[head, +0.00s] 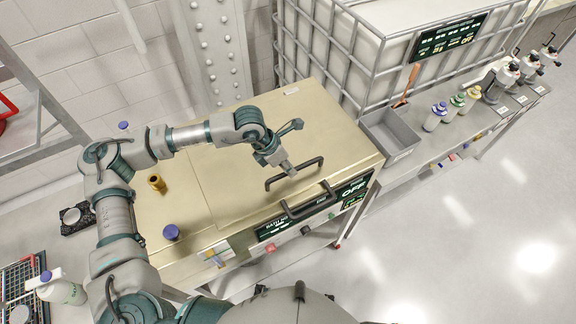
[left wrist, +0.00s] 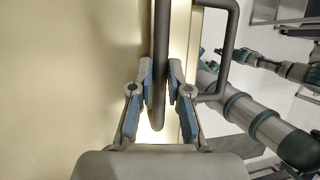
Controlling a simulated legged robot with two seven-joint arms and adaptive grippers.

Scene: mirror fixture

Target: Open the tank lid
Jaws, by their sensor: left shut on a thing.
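The tank (head: 150,225) is a long brass-coloured box with a flat lid (head: 235,185) that lies level and looks closed. A dark bar handle (head: 308,162) stands on the lid near its front edge. My left gripper (head: 288,168) reaches down onto this handle from behind. In the left wrist view, the fingers (left wrist: 160,92) are on both sides of the handle bar (left wrist: 161,50), shut on it. A second dark handle (head: 310,203) is on the tank's front side and shows in the left wrist view (left wrist: 228,50). My right gripper cannot be made out.
An amber cup (head: 156,183) and a blue-capped bottle (head: 171,232) stand on the tank top, left of the lid. A caged white container (head: 365,55) and a grey bin (head: 390,135) stand to the right. Panels on the tank front read OFF (head: 353,189).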

